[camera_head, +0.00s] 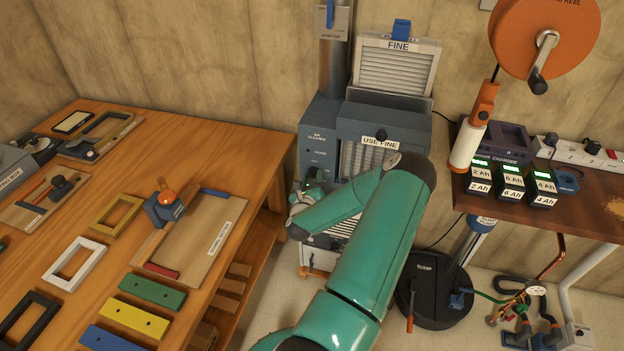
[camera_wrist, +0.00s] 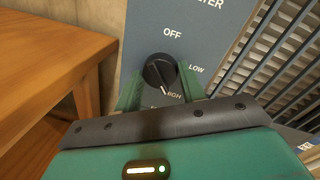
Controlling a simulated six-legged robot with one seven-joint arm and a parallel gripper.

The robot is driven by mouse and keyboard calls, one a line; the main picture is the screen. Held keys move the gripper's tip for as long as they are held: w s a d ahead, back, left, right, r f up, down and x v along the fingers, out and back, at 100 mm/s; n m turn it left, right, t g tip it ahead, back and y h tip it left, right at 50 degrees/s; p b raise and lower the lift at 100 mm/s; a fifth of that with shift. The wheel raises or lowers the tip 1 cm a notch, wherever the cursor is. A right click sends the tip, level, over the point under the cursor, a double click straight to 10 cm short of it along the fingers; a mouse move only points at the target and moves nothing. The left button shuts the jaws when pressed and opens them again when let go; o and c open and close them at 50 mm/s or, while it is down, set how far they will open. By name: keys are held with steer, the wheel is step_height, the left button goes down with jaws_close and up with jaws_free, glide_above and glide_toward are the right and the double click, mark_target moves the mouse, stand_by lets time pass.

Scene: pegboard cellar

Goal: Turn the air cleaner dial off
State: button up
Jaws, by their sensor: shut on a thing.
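The air cleaner (camera_head: 322,115) is a blue-grey cabinet standing between the workbench and the brown shelf. Its panel (camera_wrist: 197,28) fills the wrist view, with "OFF" above the dial, "LOW" to the right and a partly covered label ending in "GH" at the lower right. The dial (camera_wrist: 160,70) is round and black, and its white mark points down and slightly right, towards that lower-right label. My gripper (camera_wrist: 161,84) has its two green fingers on either side of the dial and is shut on it. In the head view my gripper (camera_head: 308,190) is at the cabinet's left front; the dial is hidden there.
The wooden workbench (camera_head: 185,130) stands close at the left, with frames, coloured bars and a board on it. A brown shelf (camera_head: 560,215) with chargers is at the right. A black round-based sump unit (camera_head: 433,300) stands on the floor below it.

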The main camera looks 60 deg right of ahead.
steer(key=n, duration=0.7)
steer(key=shift+w+r+n+y, duration=0.1)
steer(key=shift+n+y, duration=0.3)
steer(key=n, duration=0.3)
steer(key=n+g, duration=0.1)
steer(key=n, duration=0.2)
steer(key=shift+n+g, duration=0.3)
steer(key=n+g, duration=0.1)
steer(key=n, duration=0.4)
steer(key=shift+w+a+n, duration=0.1)
steer(key=shift+w+n, duration=0.05)
steer(key=shift+n, duration=0.15)
steer(key=n, duration=0.5)
steer(key=shift+n+g+h, duration=0.3)
steer(key=shift+g, duration=0.1)
steer(key=o, duration=1)
